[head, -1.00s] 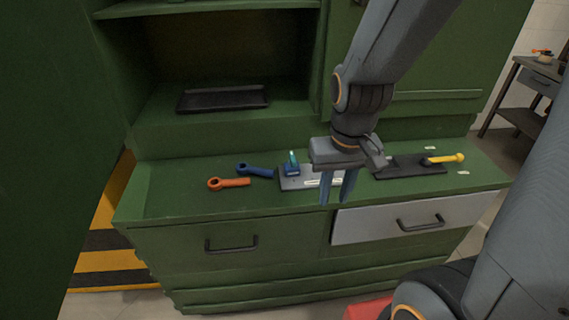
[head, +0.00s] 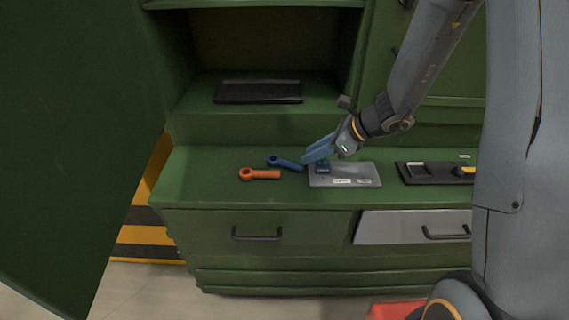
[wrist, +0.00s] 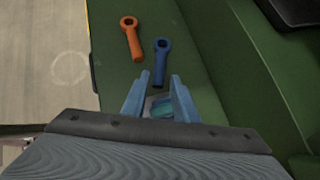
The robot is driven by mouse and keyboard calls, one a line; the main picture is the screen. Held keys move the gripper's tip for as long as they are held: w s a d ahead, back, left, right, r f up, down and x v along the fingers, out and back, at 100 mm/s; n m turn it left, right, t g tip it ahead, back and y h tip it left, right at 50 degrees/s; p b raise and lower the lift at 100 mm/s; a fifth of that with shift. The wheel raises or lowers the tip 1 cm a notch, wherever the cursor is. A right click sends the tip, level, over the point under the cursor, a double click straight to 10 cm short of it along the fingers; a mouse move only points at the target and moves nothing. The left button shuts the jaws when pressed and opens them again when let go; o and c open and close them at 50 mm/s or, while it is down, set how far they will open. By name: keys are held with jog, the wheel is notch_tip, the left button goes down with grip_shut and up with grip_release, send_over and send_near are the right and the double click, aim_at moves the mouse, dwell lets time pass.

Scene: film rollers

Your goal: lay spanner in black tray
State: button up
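An orange spanner (head: 262,175) and a blue spanner (head: 286,163) lie on the green bench top. In the wrist view the orange spanner (wrist: 132,40) is upper left of the blue spanner (wrist: 161,58). A black tray (head: 258,92) sits empty on the cabinet shelf; its corner shows top right in the wrist view (wrist: 292,10). My gripper (head: 308,152) is tilted down to the left beside the blue spanner's right end. In the wrist view its fingers (wrist: 160,77) are apart, with the blue spanner beyond the tips. Nothing appears gripped.
A grey plate (head: 350,177) with a small blue block (head: 322,168) stands under my gripper. Another black tray (head: 430,178), holding a yellow-handled item (head: 467,170), is to the right, partly hidden by my arm. A green door panel (head: 60,140) stands at left.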

aim_at(292, 163)
jog(key=shift+p+x, duration=0.8)
jog(key=shift+x, duration=3)
grip_shut()
